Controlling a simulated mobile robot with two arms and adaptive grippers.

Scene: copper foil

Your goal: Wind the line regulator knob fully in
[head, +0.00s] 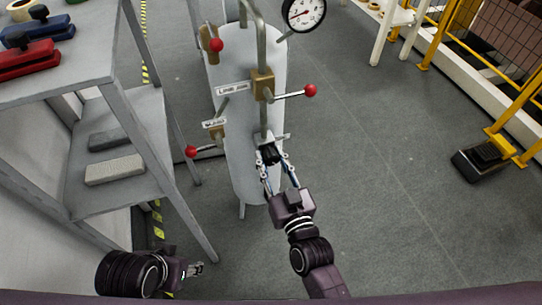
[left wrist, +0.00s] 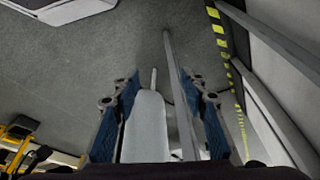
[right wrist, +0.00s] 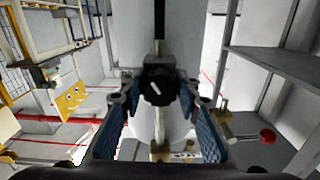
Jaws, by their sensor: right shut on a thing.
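The line regulator knob is a black round knob with a white mark, between the fingertips in the right wrist view (right wrist: 157,86). My left gripper (head: 197,270) hangs low at the left, away from the panel. Its blue-padded fingers are apart and empty in the left wrist view (left wrist: 160,90).
Red-balled levers (head: 310,91) stick out of the panel, above and left of the knob. A pressure gauge (head: 304,14) is at the top. A grey shelf (head: 125,190) stands at the left. Yellow rails (head: 505,120) stand at the right.

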